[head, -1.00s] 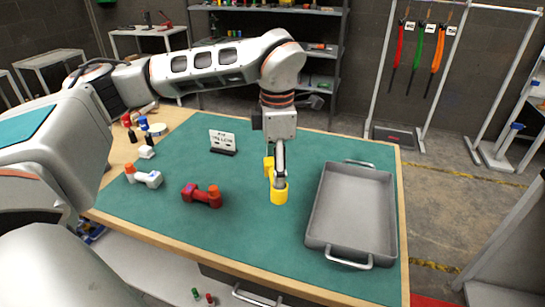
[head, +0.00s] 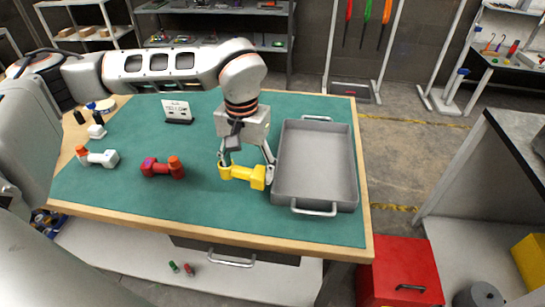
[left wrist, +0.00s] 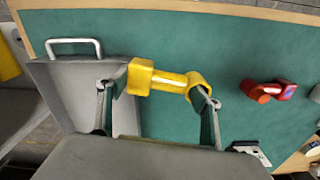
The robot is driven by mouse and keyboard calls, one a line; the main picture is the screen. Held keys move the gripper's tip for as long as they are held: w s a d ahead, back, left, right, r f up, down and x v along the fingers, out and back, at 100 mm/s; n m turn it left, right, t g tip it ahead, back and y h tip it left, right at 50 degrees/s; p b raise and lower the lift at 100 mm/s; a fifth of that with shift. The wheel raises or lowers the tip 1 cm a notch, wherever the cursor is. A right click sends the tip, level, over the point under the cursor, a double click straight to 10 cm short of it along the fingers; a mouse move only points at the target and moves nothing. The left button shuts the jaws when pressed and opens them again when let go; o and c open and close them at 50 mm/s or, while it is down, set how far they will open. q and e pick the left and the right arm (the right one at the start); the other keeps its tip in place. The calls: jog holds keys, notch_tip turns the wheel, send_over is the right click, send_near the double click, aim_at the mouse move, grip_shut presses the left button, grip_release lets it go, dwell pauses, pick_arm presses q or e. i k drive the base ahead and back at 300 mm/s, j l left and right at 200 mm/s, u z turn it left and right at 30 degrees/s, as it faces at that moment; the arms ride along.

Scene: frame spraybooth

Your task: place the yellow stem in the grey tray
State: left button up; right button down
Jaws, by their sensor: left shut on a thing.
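The yellow stem (head: 243,175) has a block at one end and a ring-like clamp at the other. My left gripper (head: 247,170) is shut on it, with the fingers at its two ends. In the left wrist view the yellow stem (left wrist: 168,80) spans the gap between the fingers (left wrist: 157,92). The grey tray (head: 316,170) is just right of the stem and looks empty. The tray also shows in the left wrist view (left wrist: 62,80), beside the stem's block end. Whether the stem touches the table is unclear. My right gripper is not in view.
A red stem (head: 161,168) and a white stem with an orange end (head: 97,156) lie on the green mat (head: 200,205) to the left. A small sign (head: 177,111) stands behind. A red cabinet (head: 402,272) is at the front right. The mat's front is clear.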

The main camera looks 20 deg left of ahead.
aim_at(315, 188)
jog(key=z, duration=0.95)
jog(key=k+j+z, duration=0.25)
jog(key=k+j, duration=0.25)
jog(key=j, duration=0.25)
jog(key=i, duration=0.25)
